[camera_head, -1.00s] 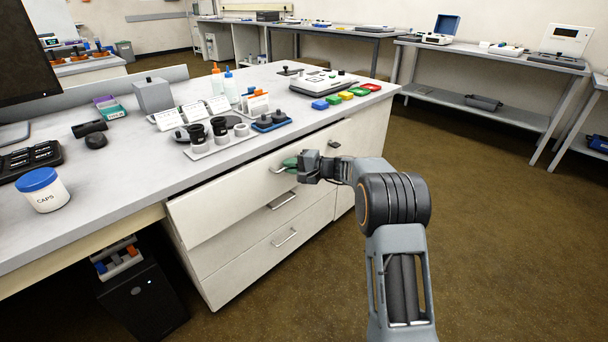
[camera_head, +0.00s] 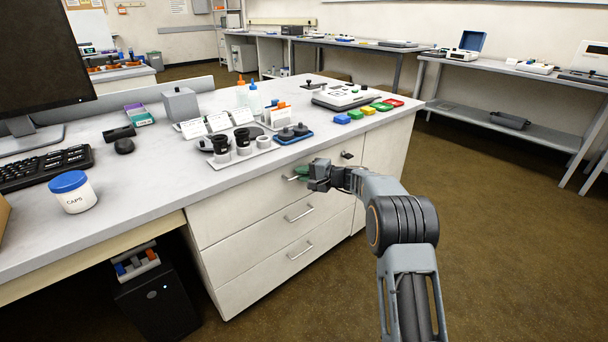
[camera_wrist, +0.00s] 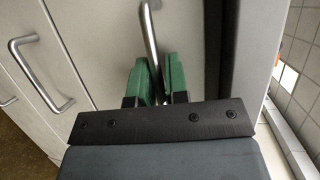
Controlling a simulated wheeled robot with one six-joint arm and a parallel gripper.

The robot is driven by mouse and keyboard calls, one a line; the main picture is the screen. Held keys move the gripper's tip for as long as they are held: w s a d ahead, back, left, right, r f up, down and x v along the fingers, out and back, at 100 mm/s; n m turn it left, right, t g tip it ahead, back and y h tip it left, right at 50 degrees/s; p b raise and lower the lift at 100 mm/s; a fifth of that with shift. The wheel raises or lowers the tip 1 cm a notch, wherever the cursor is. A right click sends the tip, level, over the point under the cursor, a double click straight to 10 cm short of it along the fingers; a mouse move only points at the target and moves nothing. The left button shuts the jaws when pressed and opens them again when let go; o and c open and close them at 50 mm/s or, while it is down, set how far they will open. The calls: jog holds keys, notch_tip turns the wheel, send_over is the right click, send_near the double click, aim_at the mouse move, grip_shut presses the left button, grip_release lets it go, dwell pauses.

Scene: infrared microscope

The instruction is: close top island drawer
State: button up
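The top island drawer (camera_head: 245,208) is the upper white front under the counter, and it looks flush with the cabinet. Its metal handle (camera_wrist: 149,35) shows in the wrist view, running down between my two green fingertips. My gripper (camera_head: 304,173) is at this handle in the head view, and its fingers also show in the wrist view (camera_wrist: 156,82). The fingers are close together with the bar between them, and look shut on it. In the head view my gripper hides much of the handle.
Two lower drawers with handles (camera_head: 300,214) look shut. The counter (camera_head: 160,170) above holds a capped jar (camera_head: 73,193), a tray of black eyepieces (camera_head: 236,150) and colored blocks (camera_head: 368,110). A dark computer tower (camera_head: 160,300) stands under the desk. Brown floor is clear at right.

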jog(key=shift+r, duration=0.2)
jog(key=p+v, duration=0.3)
jog(key=v, duration=1)
jog(key=shift+s+d, duration=0.2)
jog(key=shift+d, duration=0.15)
jog(key=shift+f, duration=0.1)
jog(key=s+a+r+n+g+h+p, duration=0.2)
jog(key=s+a+r+g+h+p, duration=0.1)
jog(key=s+r+p, duration=0.6)
jog(key=s+a+r+n+g+h+p, duration=0.2)
jog(key=s+a+r+p, duration=0.1)
jog(key=s+r+p, duration=0.65)
jog(key=s+d+r+n+h+p, duration=0.1)
jog(key=s+d+r+h+p, duration=0.1)
jog(key=s+r+h+p, duration=0.2)
jog(key=s+d+r+n+h+p, duration=0.2)
jog(key=s+d+r+h+p, duration=0.1)
jog(key=s+r+p, duration=0.7)
jog(key=shift+s+h+p, duration=0.3)
jog(key=shift+s+h, duration=0.35)
jog(key=shift+h, duration=0.15)
jog(key=shift+r, duration=0.1)
